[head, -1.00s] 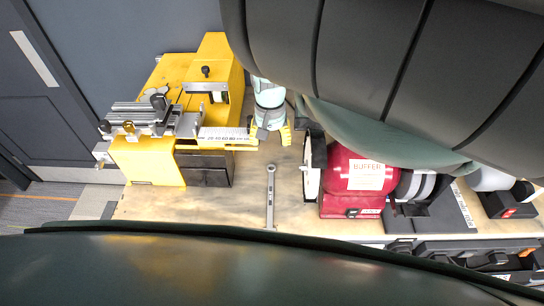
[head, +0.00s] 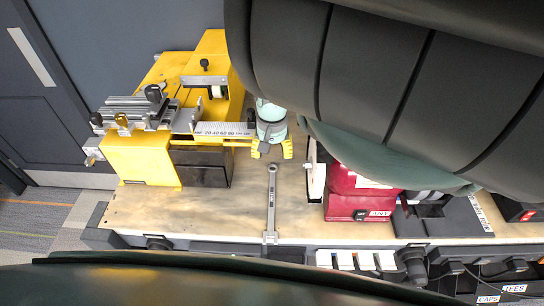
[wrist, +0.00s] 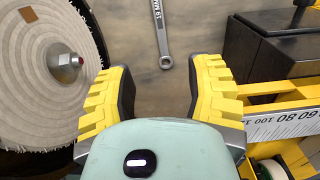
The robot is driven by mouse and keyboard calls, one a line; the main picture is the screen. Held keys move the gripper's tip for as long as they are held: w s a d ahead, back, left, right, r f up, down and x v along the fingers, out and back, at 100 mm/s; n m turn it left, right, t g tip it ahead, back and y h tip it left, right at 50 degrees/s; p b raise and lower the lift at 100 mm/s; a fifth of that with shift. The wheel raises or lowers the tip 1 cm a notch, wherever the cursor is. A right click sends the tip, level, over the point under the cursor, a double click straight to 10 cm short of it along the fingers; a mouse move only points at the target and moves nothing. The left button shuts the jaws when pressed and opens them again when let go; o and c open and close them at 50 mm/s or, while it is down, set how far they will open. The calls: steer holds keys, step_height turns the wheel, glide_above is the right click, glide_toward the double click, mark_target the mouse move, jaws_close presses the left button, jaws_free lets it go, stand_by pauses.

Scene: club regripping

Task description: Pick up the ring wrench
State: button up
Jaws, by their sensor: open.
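The ring wrench (head: 271,205) is a slim grey metal tool lying on the wooden bench top, pointing toward the bench's front edge. Its ring end shows in the wrist view (wrist: 166,62), with the shank running up out of the picture. My gripper (head: 272,150) has yellow ridged fingers and stands just behind the ring end in the head view. In the wrist view my gripper (wrist: 155,90) is open and empty, its fingers apart with the ring end lying between and beyond them. The height of the fingers above the bench is hard to tell.
A yellow machine with a ruler scale (head: 222,129) and a dark box (head: 202,167) stand left of the wrench. A red buffer (head: 352,195) stands to the right; its pale wheel (wrist: 45,65) is close to my finger. Bare bench (head: 150,210) lies at front left.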

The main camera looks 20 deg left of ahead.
mark_target(272, 189)
step_height(272, 189, down, 14)
steer(key=b, duration=0.5)
steer(key=shift+s+r+b, duration=0.15)
steer(key=shift+r+b, duration=0.1)
steer(key=shift+b, duration=0.1)
steer(key=shift+a+f, duration=0.15)
steer(key=shift+f, duration=1)
jaws_close()
steer(key=shift+w, duration=0.2)
